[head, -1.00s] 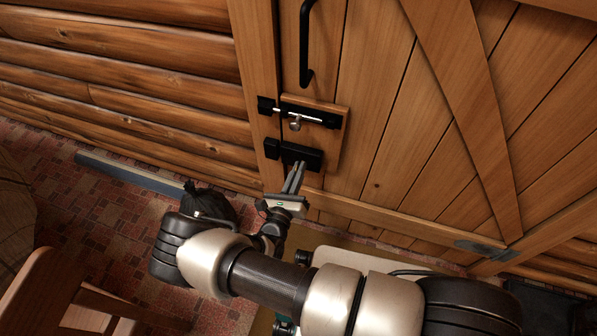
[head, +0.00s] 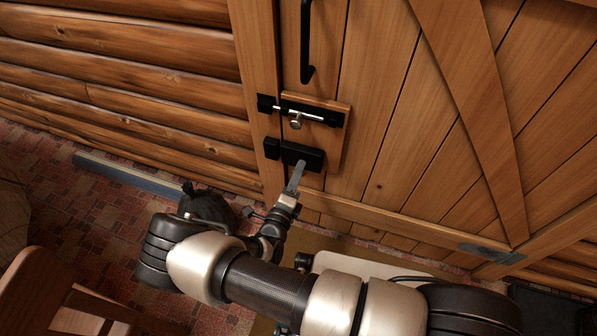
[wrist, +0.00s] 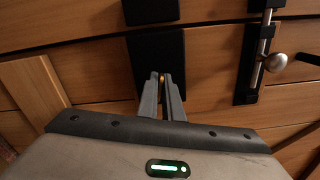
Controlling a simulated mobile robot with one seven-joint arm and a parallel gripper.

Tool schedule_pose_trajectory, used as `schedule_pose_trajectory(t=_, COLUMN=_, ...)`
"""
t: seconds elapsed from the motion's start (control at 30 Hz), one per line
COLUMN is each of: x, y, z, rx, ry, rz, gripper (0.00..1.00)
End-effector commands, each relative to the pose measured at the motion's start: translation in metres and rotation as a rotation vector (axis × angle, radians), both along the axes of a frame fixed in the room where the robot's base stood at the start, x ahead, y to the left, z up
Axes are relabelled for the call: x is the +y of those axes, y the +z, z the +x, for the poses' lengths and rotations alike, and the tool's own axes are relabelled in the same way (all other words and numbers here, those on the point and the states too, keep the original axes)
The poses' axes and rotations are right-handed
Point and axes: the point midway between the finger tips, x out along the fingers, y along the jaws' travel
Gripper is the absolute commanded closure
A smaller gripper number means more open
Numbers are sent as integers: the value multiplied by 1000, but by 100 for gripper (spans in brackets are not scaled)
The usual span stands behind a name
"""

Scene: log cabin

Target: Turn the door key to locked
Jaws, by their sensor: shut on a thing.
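The black lock case (head: 302,155) is fixed low on the wooden door, and its smaller keeper (head: 272,148) is on the frame to its left. My gripper (head: 296,174) points at the lock case from below. In the wrist view the two fingers of my gripper (wrist: 162,80) are close together in front of the lock case (wrist: 157,52). A small brass-coloured bit of the key (wrist: 161,79) shows between the fingertips, so they are shut on it. The rest of the key is hidden by the fingers, and its angle cannot be read directly.
A sliding bolt (head: 312,113) with a round knob sits just above the lock case. A black door handle (head: 306,45) is higher up. A wooden chair (head: 45,300) stands at lower left, and a dark bag (head: 205,205) lies on the floor near the wall.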

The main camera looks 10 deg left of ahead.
Motion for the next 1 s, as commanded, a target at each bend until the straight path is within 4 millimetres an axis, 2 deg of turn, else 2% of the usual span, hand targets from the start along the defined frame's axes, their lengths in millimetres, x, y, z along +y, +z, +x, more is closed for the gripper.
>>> schedule_pose_trajectory(t=0.4, x=-1, y=-1, z=0, rx=19, ry=-2, rz=-228, gripper=100)
schedule_pose_trajectory(t=1.0, x=-1, y=-1, z=0, rx=22, ry=-2, rz=-276, gripper=100)
